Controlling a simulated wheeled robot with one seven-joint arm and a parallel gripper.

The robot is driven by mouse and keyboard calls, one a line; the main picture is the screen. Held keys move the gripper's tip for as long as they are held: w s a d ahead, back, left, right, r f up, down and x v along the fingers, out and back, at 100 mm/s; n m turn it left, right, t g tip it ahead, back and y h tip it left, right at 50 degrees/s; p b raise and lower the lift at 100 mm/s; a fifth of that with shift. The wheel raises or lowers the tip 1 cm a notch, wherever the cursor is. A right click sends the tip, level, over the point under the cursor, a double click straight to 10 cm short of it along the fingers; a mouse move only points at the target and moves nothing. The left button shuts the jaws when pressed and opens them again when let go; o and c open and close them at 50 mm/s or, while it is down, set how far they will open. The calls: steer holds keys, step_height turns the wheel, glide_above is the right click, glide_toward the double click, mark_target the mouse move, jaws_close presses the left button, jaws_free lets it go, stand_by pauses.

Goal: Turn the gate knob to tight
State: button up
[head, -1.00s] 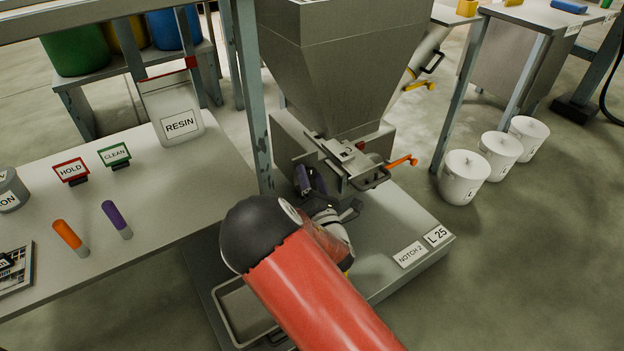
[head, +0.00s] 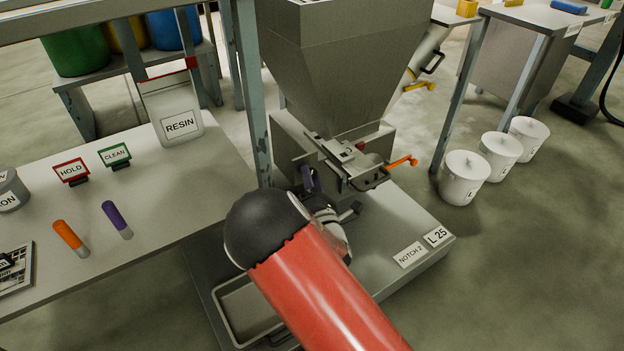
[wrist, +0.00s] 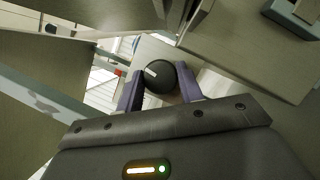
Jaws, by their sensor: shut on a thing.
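The gate knob (wrist: 160,76) is round and black with a white mark line, and it shows between the two purple fingers in the wrist view. My gripper (wrist: 159,88) is shut on the knob, one finger on each side. In the head view, my gripper (head: 311,180) is under the hopper (head: 345,60), at the left side of the gate assembly (head: 345,160). The knob is hidden there behind my gripper and arm. No tight marking can be read in either view.
An orange-handled lever (head: 402,161) sticks out right of the gate. A steel post (head: 255,110) stands close left of my gripper. The platform (head: 400,225) below bears NOTCH 2 and L 25 labels. A table (head: 160,215) is at left; white buckets (head: 464,178) stand at right.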

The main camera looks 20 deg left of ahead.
steer(key=shift+d+r+m+g+h, duration=0.1)
steer(key=shift+m+g+h, duration=0.2)
steer(key=shift+m+g, duration=1.75)
steer(key=shift+a+r+m+g+h, duration=0.1)
steer(key=shift+m+g+h, duration=0.15)
steer(key=shift+m, duration=3.5)
steer(key=shift+d+r+m+g+h, duration=0.1)
steer(key=shift+m+g+h, duration=0.25)
steer(key=shift+m+g, duration=1.65)
steer(key=shift+m+t, duration=0.9)
steer(key=shift+m, duration=0.1)
steer(key=o, duration=1)
steer(key=v, duration=0.7)
steer(key=shift+s+d+p, duration=0.25)
steer(key=shift+p, duration=0.05)
steer(key=shift+r, duration=0.15)
